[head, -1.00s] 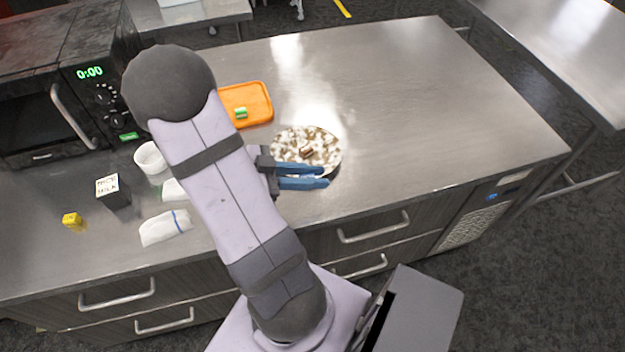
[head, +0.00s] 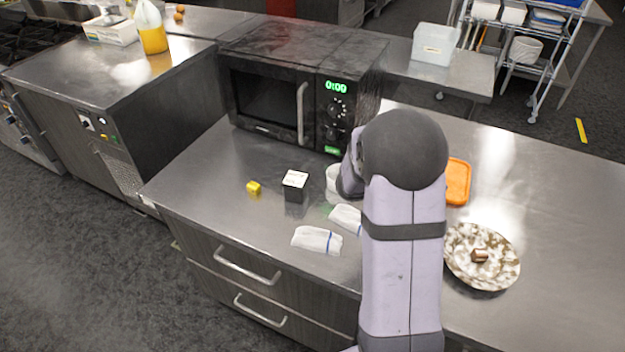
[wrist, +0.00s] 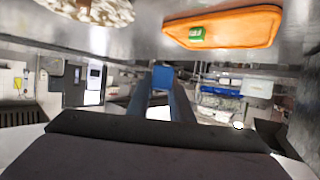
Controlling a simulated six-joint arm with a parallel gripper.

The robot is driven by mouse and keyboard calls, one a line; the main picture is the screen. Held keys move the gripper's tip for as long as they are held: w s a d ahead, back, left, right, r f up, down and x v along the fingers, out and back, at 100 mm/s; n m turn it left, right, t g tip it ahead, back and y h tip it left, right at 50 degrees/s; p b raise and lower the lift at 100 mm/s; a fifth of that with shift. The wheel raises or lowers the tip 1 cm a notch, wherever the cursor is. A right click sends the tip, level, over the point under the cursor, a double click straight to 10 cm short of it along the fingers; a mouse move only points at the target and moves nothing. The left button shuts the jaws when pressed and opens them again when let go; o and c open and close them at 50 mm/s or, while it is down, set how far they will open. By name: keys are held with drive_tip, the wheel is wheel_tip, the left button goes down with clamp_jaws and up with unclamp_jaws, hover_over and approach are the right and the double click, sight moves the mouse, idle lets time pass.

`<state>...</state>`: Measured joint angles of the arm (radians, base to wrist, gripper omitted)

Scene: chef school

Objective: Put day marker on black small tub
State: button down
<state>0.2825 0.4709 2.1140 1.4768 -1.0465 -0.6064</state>
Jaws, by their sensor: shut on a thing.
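In the wrist view my gripper (wrist: 162,88) has blue fingers, shut on a small bright blue piece (wrist: 162,75) at the tips. It looks like a day marker, but its blue blends with the fingers. In the head view my gripper is hidden behind my arm. The black small tub (head: 295,194), a black box with a white lettered top, stands upright on the steel counter, left of my arm. A yellow cube (head: 253,187) lies to its left. A brown block (head: 479,256) is on the mottled plate (head: 457,268), and a green block (wrist: 196,34) is on the orange tray (wrist: 235,34).
A black microwave (head: 270,100) stands behind the tub. A white bowl (head: 332,178) is partly hidden by my arm. Two white cloths, one folded in front (head: 316,240), lie between the tub and my arm. The counter left of the yellow cube is clear.

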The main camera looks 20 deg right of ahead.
drive_tip(key=w+a+r+n+t+y, duration=0.25)
drive_tip(key=w+a+n+t, duration=0.3)
drive_tip(key=w, duration=0.65)
drive_tip(key=r+n+t+y+b, duration=0.2)
drive_tip(key=n+t+y, duration=0.5)
drive_tip(key=n+y, duration=0.45)
hover_over(294, 176)
drive_tip(key=shift+f, duration=0.25)
drive_tip(key=shift+f+p, duration=1)
drive_tip(key=shift+f, duration=3.95)
drive_tip(key=shift+f, duration=0.15)
drive_tip(key=c, duration=1.6)
unclamp_jaws()
